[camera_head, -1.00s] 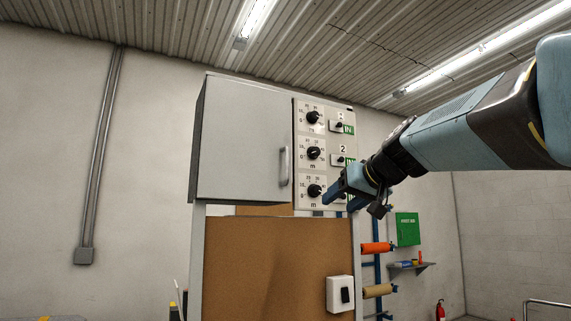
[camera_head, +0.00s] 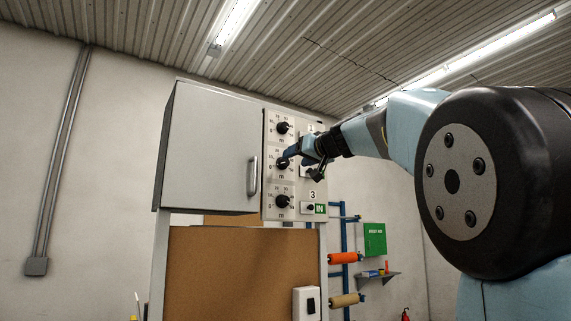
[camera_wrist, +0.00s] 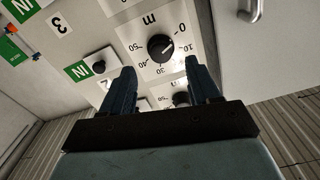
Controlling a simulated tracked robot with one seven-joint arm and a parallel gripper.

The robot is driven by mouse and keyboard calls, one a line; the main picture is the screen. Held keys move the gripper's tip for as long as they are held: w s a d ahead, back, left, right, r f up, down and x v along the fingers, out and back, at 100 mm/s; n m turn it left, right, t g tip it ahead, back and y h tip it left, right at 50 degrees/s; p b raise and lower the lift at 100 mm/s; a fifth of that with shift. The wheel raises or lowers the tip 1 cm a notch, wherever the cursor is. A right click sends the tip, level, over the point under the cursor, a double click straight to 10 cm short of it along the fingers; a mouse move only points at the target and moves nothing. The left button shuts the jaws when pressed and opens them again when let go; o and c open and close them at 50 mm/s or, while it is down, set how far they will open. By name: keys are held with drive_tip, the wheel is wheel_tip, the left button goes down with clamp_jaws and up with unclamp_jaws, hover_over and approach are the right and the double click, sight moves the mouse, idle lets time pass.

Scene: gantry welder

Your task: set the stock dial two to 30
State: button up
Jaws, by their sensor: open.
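Stock dial two is the black round knob (camera_wrist: 160,47) on a white scale plate in the wrist view, seen upside down. In the head view my gripper (camera_head: 286,160) covers part of dial two. I cannot tell whether it touches.
Another dial (camera_head: 284,128) is above and one (camera_head: 282,201) below. Small switches with green IN tags (camera_head: 320,209) stand right of the dials. A grey cabinet door with a handle (camera_head: 252,176) is left of the panel. An orange roll (camera_head: 342,258) hangs lower right.

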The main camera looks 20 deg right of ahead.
sight(286, 162)
drive_tip(key=shift+x, duration=2.75)
drive_tip(key=shift+d, duration=0.1)
drive_tip(key=c, duration=1)
drive_tip(key=shift+c, duration=0.2)
drive_tip(key=shift+m, duration=0.3)
